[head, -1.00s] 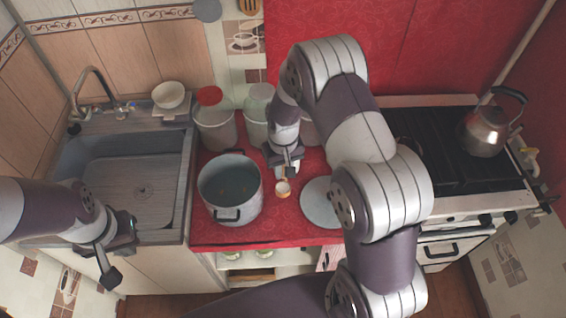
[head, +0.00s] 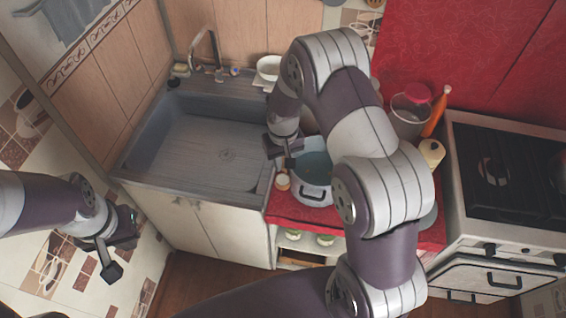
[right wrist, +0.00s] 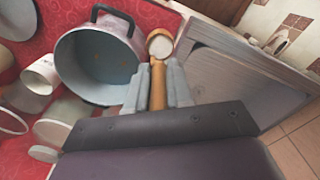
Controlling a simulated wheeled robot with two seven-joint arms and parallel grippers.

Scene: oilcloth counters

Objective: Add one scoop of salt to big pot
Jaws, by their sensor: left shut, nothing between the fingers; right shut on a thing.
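The big pot (head: 318,193) is grey with dark handles and stands on the red counter, partly hidden by my right arm in the head view. The right wrist view shows its open inside (right wrist: 95,65), with small brownish specks at the bottom. My right gripper (right wrist: 158,88) is shut on the handle of a wooden scoop (right wrist: 154,75). The scoop's round bowl (right wrist: 160,45) holds something pale, apparently salt. The bowl is just outside the pot's rim, on its sink side; it also shows in the head view (head: 282,182). My left gripper (head: 107,258) is shut and empty, away at the left.
The sink (head: 200,150) lies left of the pot. A red-lidded jar (head: 410,113), an orange bottle (head: 438,112) and a cream bottle (head: 431,153) stand right of my arm. The stove (head: 500,235) is farther right. Several pale containers (right wrist: 42,75) crowd the pot's left in the wrist view.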

